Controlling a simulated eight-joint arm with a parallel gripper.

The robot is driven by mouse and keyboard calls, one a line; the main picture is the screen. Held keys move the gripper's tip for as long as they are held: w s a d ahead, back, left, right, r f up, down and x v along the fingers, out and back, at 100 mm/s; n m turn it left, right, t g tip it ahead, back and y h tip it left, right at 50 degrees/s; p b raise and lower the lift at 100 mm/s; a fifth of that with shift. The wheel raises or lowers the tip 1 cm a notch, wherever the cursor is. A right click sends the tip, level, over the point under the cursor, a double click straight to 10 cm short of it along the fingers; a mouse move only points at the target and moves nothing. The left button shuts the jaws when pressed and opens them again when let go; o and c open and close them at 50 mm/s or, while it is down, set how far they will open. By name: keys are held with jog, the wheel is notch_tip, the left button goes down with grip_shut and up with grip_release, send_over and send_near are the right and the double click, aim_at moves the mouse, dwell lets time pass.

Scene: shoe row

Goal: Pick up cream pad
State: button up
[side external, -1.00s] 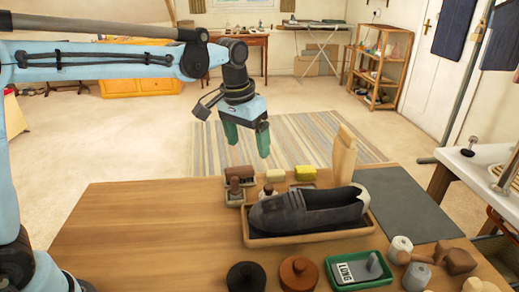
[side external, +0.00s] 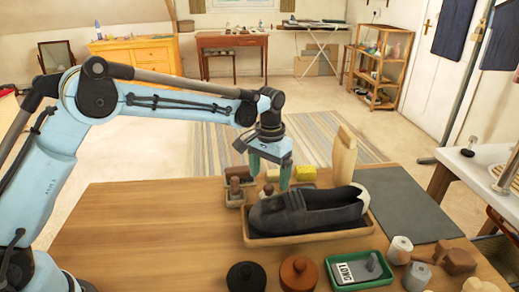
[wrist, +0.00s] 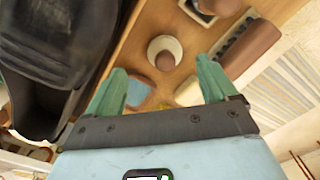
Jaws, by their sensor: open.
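My gripper (side external: 269,178) is open and empty, pointing down behind the dark shoe in the side view. A pale cream block that looks like the cream pad (side external: 272,174) shows behind and between its fingers, partly hidden by them. In the wrist view a tan-cream block (wrist: 188,92) lies beside the right finger, between the open jaws (wrist: 160,84), partly covered. I cannot tell the height gap. A yellow block (side external: 305,173) stands just right of the pad; a bit of yellow shows in the wrist view (wrist: 150,103).
The dark shoe (side external: 305,212) sits in a wooden tray (side external: 300,239), close to the gripper. A white-based brown knob (wrist: 165,52) and brown brushes (side external: 238,172) stand nearby. A tall wooden form (side external: 344,155) rises at right. The table's left part (side external: 140,225) is clear.

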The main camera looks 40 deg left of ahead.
aim_at(269, 186)
jog(key=shift+w+a+f, duration=0.15)
jog(key=shift+w+f, duration=0.05)
jog(key=shift+f, duration=1.2)
jog(key=shift+w+a+f, duration=0.1)
jog(key=shift+w+f, duration=0.05)
jog(key=shift+f, duration=1.25)
jog(key=c, duration=1.3)
jog(key=shift+o, duration=0.2)
notch_tip(269, 186, up, 10)
jog(key=shift+r, duration=0.1)
jog(key=o, duration=0.6)
jog(key=shift+c, duration=0.2)
jog(key=c, duration=0.6)
jog(key=shift+t+h, duration=0.8)
jog(key=shift+t, duration=0.1)
jog(key=s+d+r, duration=0.1)
jog(key=s+d, duration=0.1)
jog(key=s, duration=0.1)
jog(key=s+d+r, duration=0.2)
jog(key=s, duration=0.1)
jog(key=s+d+r, duration=0.1)
jog(key=s+d, duration=0.1)
jog(key=shift+s+d+r, duration=0.1)
jog(key=shift+s+r, duration=0.1)
jog(key=shift+s, duration=0.2)
jog(key=shift+s+d+r, duration=0.1)
jog(key=shift+s+d, duration=0.2)
jog(key=shift+s, duration=0.3)
